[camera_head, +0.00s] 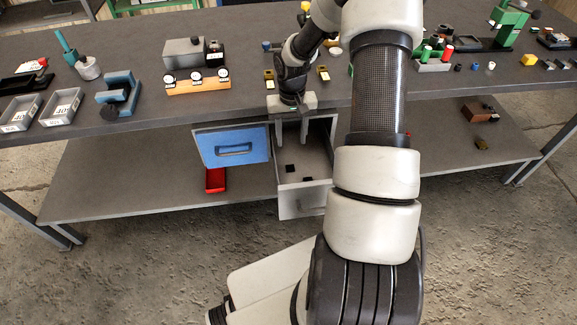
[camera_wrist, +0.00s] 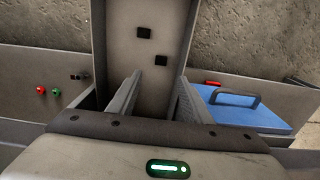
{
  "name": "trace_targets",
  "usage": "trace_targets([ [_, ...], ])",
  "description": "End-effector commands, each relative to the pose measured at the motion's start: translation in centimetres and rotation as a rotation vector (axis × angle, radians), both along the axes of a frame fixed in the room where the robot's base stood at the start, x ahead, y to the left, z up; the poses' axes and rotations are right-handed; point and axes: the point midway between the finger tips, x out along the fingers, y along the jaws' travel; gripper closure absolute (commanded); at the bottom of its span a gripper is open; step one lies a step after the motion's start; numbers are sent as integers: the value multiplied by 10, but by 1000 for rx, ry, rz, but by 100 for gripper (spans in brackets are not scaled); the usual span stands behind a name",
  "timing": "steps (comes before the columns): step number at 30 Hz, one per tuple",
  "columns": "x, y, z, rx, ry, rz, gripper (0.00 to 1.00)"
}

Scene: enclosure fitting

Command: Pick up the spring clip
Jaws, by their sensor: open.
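Two small dark square pieces lie apart on the floor of an open grey drawer (camera_head: 301,204): one piece (camera_head: 290,168) to the left and another (camera_head: 307,178) nearer the drawer front. In the wrist view they show as a piece (camera_wrist: 144,33) and a second piece (camera_wrist: 161,60) closer to my fingers. Either may be the spring clip; they are too small to tell. My gripper (camera_head: 291,127) points down over the back end of the drawer. In the wrist view its two fingers (camera_wrist: 158,84) are spread with nothing between them.
A red bin (camera_head: 215,180) is on the lower shelf beneath. The tabletop (camera_head: 240,112) edge is close to my gripper. An orange block with gauges (camera_head: 198,85) stands on the table to the left.

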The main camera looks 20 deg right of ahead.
Motion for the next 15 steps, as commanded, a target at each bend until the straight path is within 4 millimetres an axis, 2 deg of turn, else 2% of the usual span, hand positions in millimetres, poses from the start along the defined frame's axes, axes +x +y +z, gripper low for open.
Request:
trace_targets([
  [1, -1, 1, -15, 2, 4, 1, 55],
  [6, 0, 1, -52, 2, 3, 2, 55],
  [10, 0, 1, -71, 1, 2, 2, 55],
  [15, 1, 0, -82, 0, -1, 1, 55],
])
